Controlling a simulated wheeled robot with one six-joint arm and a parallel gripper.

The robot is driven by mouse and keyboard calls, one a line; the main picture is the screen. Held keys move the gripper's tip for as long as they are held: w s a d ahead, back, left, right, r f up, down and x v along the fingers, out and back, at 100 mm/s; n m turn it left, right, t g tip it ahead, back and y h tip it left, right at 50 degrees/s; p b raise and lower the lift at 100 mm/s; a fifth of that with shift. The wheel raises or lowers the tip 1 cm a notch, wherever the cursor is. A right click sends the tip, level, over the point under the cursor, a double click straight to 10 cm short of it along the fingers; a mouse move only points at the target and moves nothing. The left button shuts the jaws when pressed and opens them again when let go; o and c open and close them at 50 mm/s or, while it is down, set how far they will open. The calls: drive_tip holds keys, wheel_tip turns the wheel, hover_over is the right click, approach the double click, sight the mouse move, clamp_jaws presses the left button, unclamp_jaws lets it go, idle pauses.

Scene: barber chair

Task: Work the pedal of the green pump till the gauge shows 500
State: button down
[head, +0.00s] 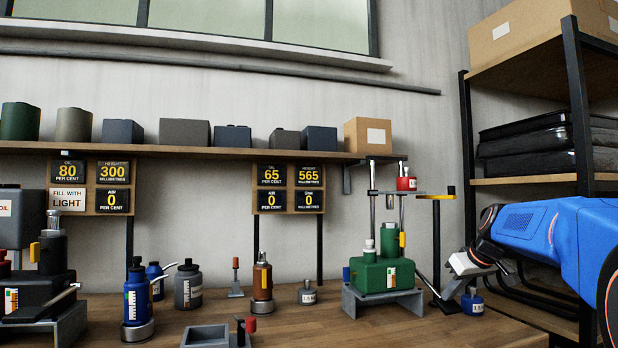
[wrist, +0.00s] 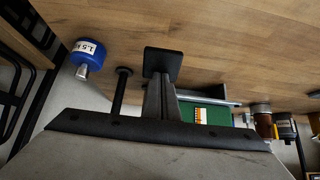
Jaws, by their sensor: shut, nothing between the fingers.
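The green pump (head: 385,275) stands on a grey base on the bench, with a red load raised on its thin rods. The board left of it holds a height gauge (head: 309,176) reading 565 millimetres. A grey pedal lever (head: 428,285) slopes down from the pump's right side. My gripper (head: 447,290) is shut and empty, pointing down by the lever's outer end. In the wrist view, a black square pad (wrist: 163,62) shows at the tips of my gripper (wrist: 162,88). I cannot tell whether they touch. The green body (wrist: 212,113) is partly hidden.
A blue weight (head: 472,302) sits just right of my gripper. A black post (head: 436,235) with a yellow handle stands behind it. Several bottles, a grey tray (head: 205,336) and a black pump (head: 50,280) occupy the bench to the left. Shelving (head: 585,100) stands at right.

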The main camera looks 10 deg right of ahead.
drive_tip(key=shift+w+f, duration=0.15)
drive_tip(key=shift+f, duration=0.5)
drive_tip(key=shift+w+f, duration=0.25)
drive_tip(key=shift+f, duration=0.25)
idle(1.8)
wheel_tip(320, 180, up, 10)
drive_tip(key=s, duration=0.2)
drive_tip(key=shift+d+f, duration=0.15)
idle(0.7)
wheel_tip(320, 180, up, 6)
drive_tip(key=shift+w, duration=0.15)
idle(0.6)
idle(0.3)
